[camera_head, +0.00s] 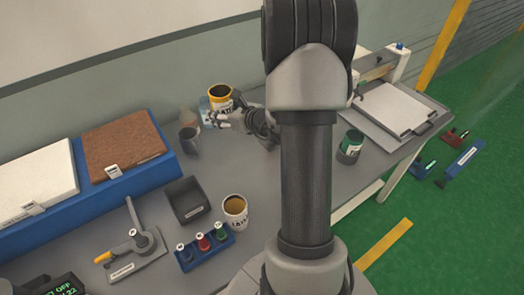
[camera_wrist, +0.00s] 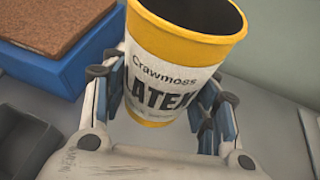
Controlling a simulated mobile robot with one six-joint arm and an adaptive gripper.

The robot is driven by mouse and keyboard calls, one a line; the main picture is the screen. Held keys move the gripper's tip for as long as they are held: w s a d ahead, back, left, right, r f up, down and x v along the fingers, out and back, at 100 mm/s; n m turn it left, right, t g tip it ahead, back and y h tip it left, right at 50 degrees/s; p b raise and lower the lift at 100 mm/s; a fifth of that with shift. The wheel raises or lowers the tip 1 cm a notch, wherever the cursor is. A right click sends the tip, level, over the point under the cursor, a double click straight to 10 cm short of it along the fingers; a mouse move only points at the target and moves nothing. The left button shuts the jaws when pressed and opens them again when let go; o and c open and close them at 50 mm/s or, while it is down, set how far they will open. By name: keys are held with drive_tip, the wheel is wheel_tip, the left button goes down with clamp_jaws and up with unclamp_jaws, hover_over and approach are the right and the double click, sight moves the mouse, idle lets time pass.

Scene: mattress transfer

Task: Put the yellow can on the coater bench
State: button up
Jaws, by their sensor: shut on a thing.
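The yellow can (camera_head: 221,97) has a dark open top and a white label reading "Crawmoss LATEX"; it fills the middle of the wrist view (camera_wrist: 180,70). My gripper (camera_head: 222,118) is shut on it near the back wall, with fingers on both sides of the can in the wrist view (camera_wrist: 163,95). In the head view the can looks upright. I cannot tell whether its base is clear of the surface. The grey bench (camera_head: 310,170) runs below it. At its right end stands a coater-like device with a white sheet on a flat plate (camera_head: 395,108).
A grey cup (camera_head: 189,141) and glassware stand just left of the can. A tan-rimmed can (camera_head: 235,212), black bin (camera_head: 186,199) and bottle rack (camera_head: 205,249) are nearer. Bare bench lies between.

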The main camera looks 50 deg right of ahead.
sight(231, 159)
wheel_tip(231, 159, down, 20)
drive_tip(key=b, duration=0.5)
drive_tip(key=shift+r+b, duration=0.2)
drive_tip(key=shift+b, duration=0.2)
drive_tip(key=shift+f, duration=0.15)
drive_tip(key=o, duration=1.3)
drive_tip(key=shift+o, duration=0.2)
